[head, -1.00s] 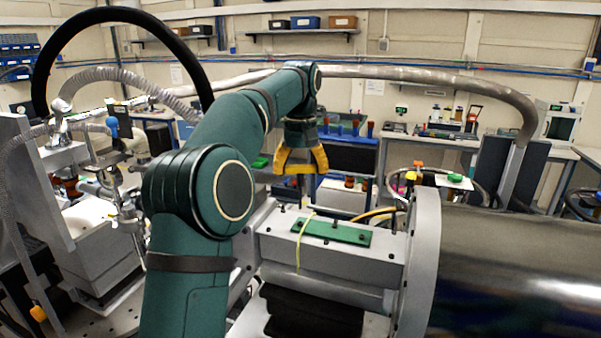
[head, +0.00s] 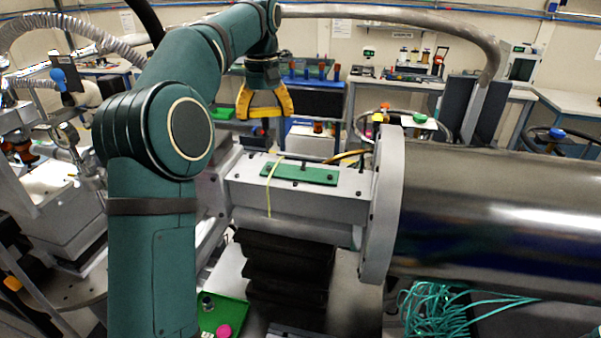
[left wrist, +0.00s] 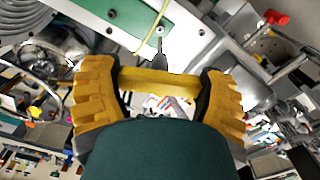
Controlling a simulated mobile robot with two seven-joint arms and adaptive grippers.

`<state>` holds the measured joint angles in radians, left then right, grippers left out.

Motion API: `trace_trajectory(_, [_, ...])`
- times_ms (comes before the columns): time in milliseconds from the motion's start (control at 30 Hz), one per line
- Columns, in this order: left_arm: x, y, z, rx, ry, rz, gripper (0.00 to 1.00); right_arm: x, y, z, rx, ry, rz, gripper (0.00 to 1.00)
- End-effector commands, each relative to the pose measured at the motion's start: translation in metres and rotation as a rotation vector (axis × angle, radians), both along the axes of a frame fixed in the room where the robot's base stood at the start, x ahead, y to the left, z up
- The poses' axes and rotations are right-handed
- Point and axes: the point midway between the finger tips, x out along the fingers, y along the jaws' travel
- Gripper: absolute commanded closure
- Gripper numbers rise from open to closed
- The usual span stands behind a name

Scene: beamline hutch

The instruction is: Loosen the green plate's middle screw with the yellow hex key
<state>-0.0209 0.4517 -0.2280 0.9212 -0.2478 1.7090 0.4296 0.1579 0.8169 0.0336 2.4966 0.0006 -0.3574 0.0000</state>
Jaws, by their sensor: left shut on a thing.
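The green plate (head: 318,176) lies on top of a grey metal housing in the head view, with a dark middle screw (head: 303,166) standing up from it. Part of the green plate (left wrist: 134,18) shows at the top of the left wrist view. My left gripper (head: 265,108) is above and behind the plate, a little to its left. In the left wrist view its yellow fingers are shut on the yellow hex key (left wrist: 158,80), whose dark shaft points towards the plate. I cannot tell whether the tip touches a screw. My right gripper is not in view.
A thin yellow-green cord (head: 269,195) hangs over the plate's left end and down the housing front. A large flange (head: 385,200) and dark cylinder (head: 500,215) stand to the right. Teal cable (head: 435,310) lies coiled below it. A green tray (head: 232,315) is at the bottom.

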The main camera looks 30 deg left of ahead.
Motion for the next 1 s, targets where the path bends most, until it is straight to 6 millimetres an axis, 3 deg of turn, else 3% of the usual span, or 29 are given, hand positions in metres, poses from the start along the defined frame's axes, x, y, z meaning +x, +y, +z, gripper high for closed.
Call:
trace_trajectory(467, [0.001, -0.002, 0.001, 0.001, -0.001, -0.010, 0.65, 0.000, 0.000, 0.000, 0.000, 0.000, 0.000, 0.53])
trace_trajectory(800, [0.032, -0.047, 0.025, 0.005, -0.005, -0.335, 0.65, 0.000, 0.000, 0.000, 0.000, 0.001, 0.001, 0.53])
trace_trajectory(1000, [0.040, -0.068, 0.034, -0.001, -0.005, -0.492, 0.65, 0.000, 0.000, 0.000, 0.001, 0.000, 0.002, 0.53])
